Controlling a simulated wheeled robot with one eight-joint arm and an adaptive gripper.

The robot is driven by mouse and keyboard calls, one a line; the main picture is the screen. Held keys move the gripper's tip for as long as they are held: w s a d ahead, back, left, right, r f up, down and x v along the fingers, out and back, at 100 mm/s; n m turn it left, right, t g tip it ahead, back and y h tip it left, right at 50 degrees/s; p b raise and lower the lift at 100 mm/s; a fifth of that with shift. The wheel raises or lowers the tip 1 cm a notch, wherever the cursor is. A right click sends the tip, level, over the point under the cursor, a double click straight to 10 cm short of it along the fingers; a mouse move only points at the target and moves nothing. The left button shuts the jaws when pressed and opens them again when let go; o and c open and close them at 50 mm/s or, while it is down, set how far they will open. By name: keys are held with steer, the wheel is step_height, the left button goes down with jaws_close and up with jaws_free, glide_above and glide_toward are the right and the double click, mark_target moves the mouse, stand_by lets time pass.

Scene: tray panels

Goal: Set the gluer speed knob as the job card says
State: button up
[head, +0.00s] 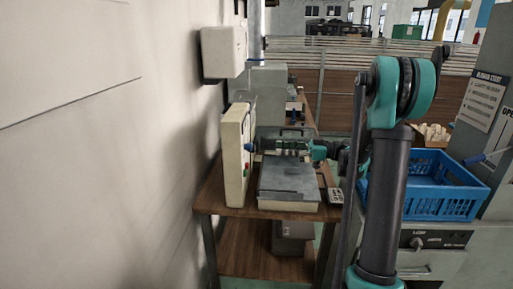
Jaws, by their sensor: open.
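A cream control panel (235,150) stands upright on the left side of a brown table. A small blue knob (249,147) is on its right-facing side, with small green and red controls below it. The knob's pointer and markings are too small to read. My gripper (260,146) points left at the knob, its jaws open. It is very close to the knob; I cannot tell whether it touches it or is around it. No sheet is clearly marked as the job card; a printed notice (484,99) at the right has text too small to read.
A grey-topped machine (289,178) sits on the table (232,205) below my gripper. A small keypad-like box (335,196) lies beside it. A blue crate (432,200) stands at the right on a grey cabinet. A wall closes off the left, with a white box (222,52) on it.

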mark_target(248, 146)
steer(key=a, duration=1.1)
steer(key=shift+w, duration=0.15)
steer(key=shift+c, duration=0.3)
jaws_close()
